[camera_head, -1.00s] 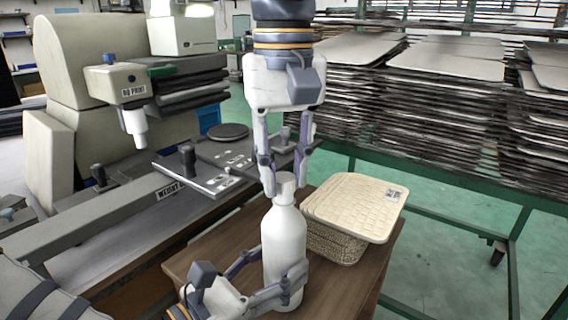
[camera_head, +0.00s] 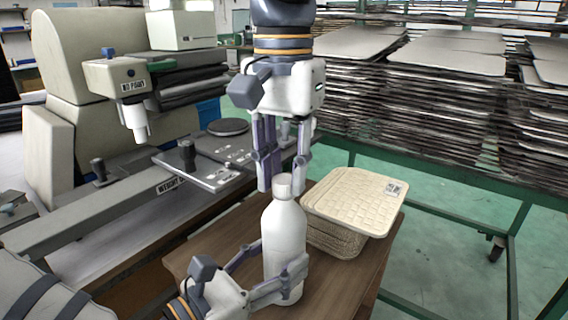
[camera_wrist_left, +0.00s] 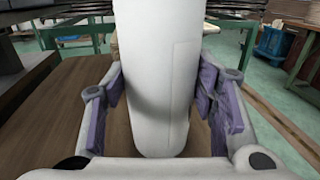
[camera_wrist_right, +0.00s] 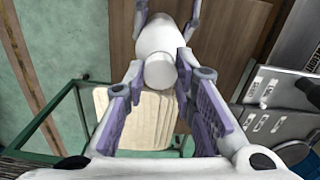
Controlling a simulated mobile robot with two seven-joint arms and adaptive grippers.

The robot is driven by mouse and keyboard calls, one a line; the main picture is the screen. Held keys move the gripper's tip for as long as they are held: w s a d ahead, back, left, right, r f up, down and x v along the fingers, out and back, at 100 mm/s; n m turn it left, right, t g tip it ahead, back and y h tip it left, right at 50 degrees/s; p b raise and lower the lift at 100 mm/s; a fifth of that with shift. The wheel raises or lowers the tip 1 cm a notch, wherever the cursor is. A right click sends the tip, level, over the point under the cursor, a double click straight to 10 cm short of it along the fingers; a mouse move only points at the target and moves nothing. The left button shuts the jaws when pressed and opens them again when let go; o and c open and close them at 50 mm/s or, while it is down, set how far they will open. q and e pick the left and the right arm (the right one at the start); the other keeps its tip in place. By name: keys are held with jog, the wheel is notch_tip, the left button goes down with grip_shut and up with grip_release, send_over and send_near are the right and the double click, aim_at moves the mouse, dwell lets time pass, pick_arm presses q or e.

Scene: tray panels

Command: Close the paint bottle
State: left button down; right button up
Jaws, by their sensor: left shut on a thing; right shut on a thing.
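The white paint bottle (camera_head: 284,242) stands upright on the brown wooden table. My left gripper (camera_head: 268,270) is shut on its lower body from the side; the left wrist view shows the bottle (camera_wrist_left: 160,85) between both purple finger pads. The white cap (camera_head: 284,186) sits on top of the neck. My right gripper (camera_head: 284,178) points down from above, shut on the cap, with one finger on each side. In the right wrist view, the round cap (camera_wrist_right: 160,72) lies between the fingers. The fingers partly hide the neck, so I cannot tell how tight the cap sits.
A woven basket with a cream lid (camera_head: 355,202) stands close to the right of the bottle. A grey weighing machine (camera_head: 135,75) with a metal plate (camera_head: 205,168) is on the left. Stacked tray racks (camera_head: 450,110) fill the back right.

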jog(key=m, duration=0.4)
jog(key=o, duration=0.7)
jog(key=shift+r, duration=2.3)
jog(key=shift+c, duration=0.5)
